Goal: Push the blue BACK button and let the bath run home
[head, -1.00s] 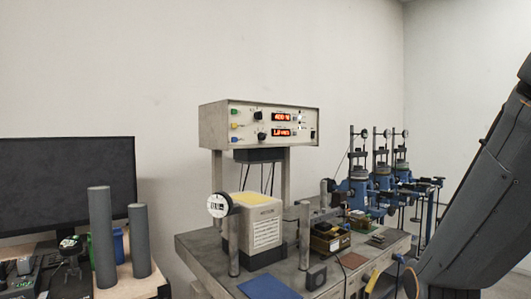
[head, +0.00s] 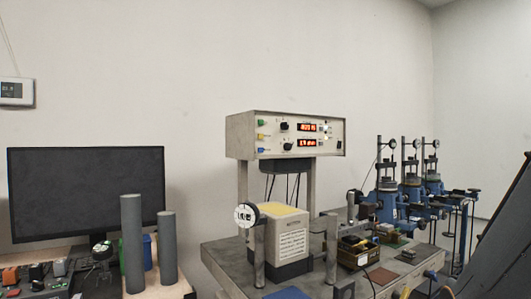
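The control box (head: 287,136) is a beige unit raised on posts above a bench. On the left of its face are a green button (head: 261,123), a yellow button (head: 260,137) and the blue button (head: 261,150), stacked top to bottom. Two black knobs and two red lit displays (head: 307,127) sit to their right; the digits are too small to read surely. Below stands a cream box (head: 292,240) with a yellow top, a round dial gauge (head: 245,215) in front at its left.
A dark monitor (head: 85,193) and two grey cylinders (head: 133,245) stand on a desk at left. Blue test stands (head: 411,195) with dial gauges are at right. Small devices lie on the bench (head: 228,258). A thermostat (head: 16,92) is on the wall.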

